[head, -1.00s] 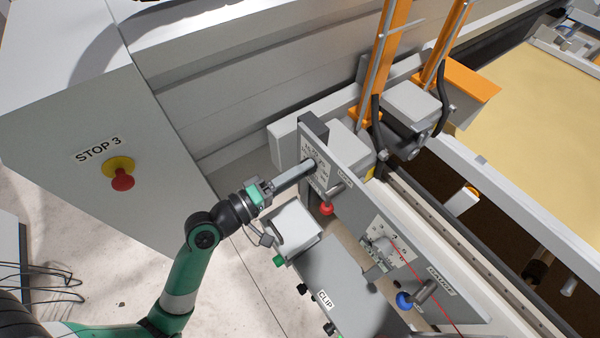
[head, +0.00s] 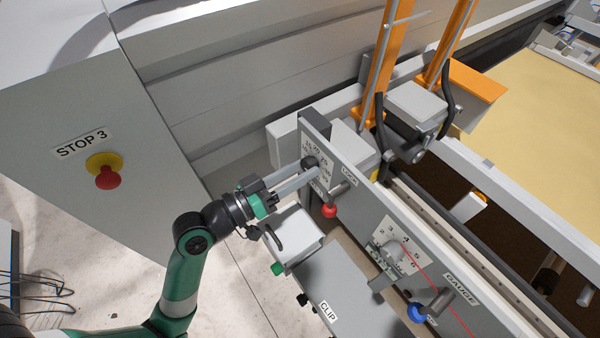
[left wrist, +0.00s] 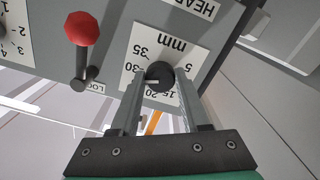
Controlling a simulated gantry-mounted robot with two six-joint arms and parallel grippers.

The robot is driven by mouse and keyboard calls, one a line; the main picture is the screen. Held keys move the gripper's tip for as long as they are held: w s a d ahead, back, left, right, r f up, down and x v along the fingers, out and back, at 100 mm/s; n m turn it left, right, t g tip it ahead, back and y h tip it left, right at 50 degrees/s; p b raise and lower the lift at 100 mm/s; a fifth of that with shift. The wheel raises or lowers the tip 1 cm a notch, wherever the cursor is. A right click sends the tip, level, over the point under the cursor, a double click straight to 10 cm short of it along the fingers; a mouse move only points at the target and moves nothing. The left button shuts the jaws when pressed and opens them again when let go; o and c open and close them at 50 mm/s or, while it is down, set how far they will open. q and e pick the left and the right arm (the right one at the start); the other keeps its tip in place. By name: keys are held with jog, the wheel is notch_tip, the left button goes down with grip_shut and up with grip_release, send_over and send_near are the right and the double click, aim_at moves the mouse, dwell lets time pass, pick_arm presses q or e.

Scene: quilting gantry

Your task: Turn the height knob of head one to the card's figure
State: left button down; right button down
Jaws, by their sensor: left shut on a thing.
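The height knob (left wrist: 160,76) is a dark round knob on a white dial plate (left wrist: 183,48) marked in mm, under a label reading "HEA…", partly cut off. A pale mark shows on the knob and points left in the left wrist view, toward the side of the 30. My left gripper (left wrist: 160,88) is shut on the knob, one finger on each side. In the head view, the left gripper (head: 314,171) reaches the knob (head: 309,163) from the left. No legible card figure shows. My right gripper is not in view.
A red-knobbed LOCK lever (head: 330,210) sits close to the dial. A second dial (head: 411,243) and a blue-knobbed GAUGE lever (head: 417,312) are further right. A CLIP-labelled panel (head: 340,283) lies below. A red stop button (head: 107,177) is on the left cabinet.

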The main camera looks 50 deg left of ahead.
pick_arm(q)
jog(key=shift+m+b, duration=0.3)
jog(key=shift+m, duration=0.6)
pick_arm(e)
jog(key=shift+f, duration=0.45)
pick_arm(q)
jog(key=shift+c, duration=1.9)
grip_release()
